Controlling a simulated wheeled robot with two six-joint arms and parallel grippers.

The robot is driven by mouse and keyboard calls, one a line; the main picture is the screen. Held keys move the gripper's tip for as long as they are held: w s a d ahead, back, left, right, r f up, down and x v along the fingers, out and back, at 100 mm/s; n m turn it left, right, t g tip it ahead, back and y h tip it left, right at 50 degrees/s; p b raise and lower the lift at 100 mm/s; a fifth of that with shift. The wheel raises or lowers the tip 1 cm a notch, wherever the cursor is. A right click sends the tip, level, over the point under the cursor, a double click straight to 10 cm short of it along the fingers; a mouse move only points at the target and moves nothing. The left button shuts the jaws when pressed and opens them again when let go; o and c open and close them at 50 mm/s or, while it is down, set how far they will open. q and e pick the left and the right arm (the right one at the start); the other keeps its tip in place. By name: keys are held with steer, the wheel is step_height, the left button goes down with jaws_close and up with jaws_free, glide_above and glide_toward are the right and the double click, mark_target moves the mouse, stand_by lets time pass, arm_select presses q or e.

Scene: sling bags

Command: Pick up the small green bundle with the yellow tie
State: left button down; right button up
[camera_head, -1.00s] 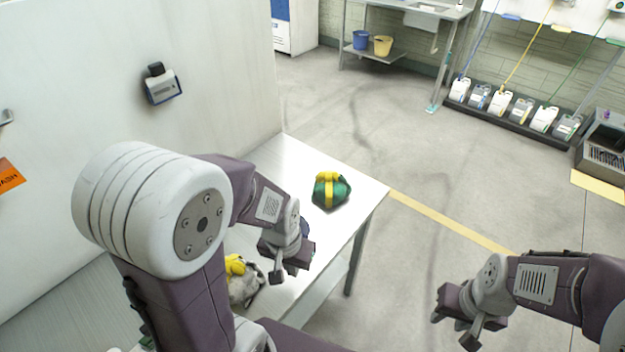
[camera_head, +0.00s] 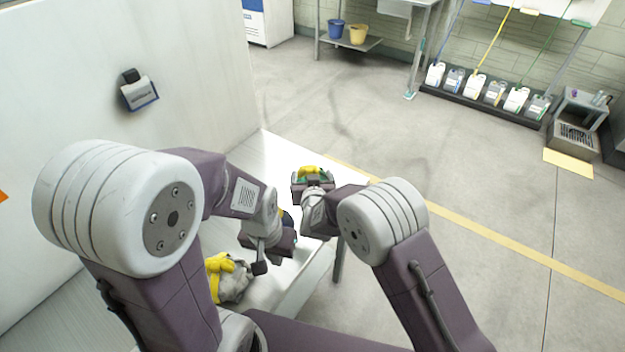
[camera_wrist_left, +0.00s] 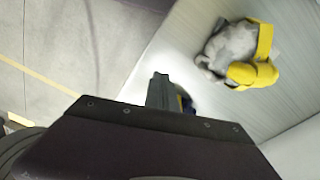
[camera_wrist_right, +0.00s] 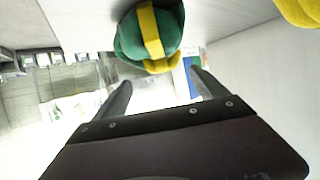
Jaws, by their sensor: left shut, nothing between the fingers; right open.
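The small green bundle with the yellow tie (camera_head: 310,169) sits on the far part of the white table, mostly hidden behind my right gripper (camera_head: 312,186) in the head view. In the right wrist view the green bundle (camera_wrist_right: 133,38) shows clearly, its yellow band across the middle. My right gripper's fingers (camera_wrist_right: 160,82) are open and empty, with the bundle just past their tips. My left gripper (camera_head: 272,252) is shut and empty over the table's near part; its closed fingers (camera_wrist_left: 160,88) show in the left wrist view.
A grey bundle with a yellow tie (camera_head: 236,287) lies near my left gripper; it also shows in the left wrist view (camera_wrist_left: 232,42). A dark blue item (camera_head: 287,218) is mostly hidden behind the left gripper. A wall stands left of the table; open floor (camera_head: 450,180) lies right.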

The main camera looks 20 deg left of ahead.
mark_target(309, 169)
steer(key=shift+w+a+f, duration=0.3)
steer(key=shift+w, duration=0.2)
steer(key=shift+w+a, duration=0.15)
steer(key=shift+w, duration=0.1)
steer(key=p+x, duration=0.1)
steer(key=x, duration=0.2)
steer(key=shift+w+a+f, duration=0.15)
steer(key=shift+w+f, duration=0.1)
steer(key=shift+f, duration=0.1)
steer(key=shift+w+a+f, duration=0.15)
steer(key=shift+w+f, duration=0.05)
steer(key=shift+w, duration=0.1)
steer(key=shift+s+r, duration=0.1)
steer(key=shift+c, duration=1.2)
jaws_close()
steer(key=shift+r, duration=0.15)
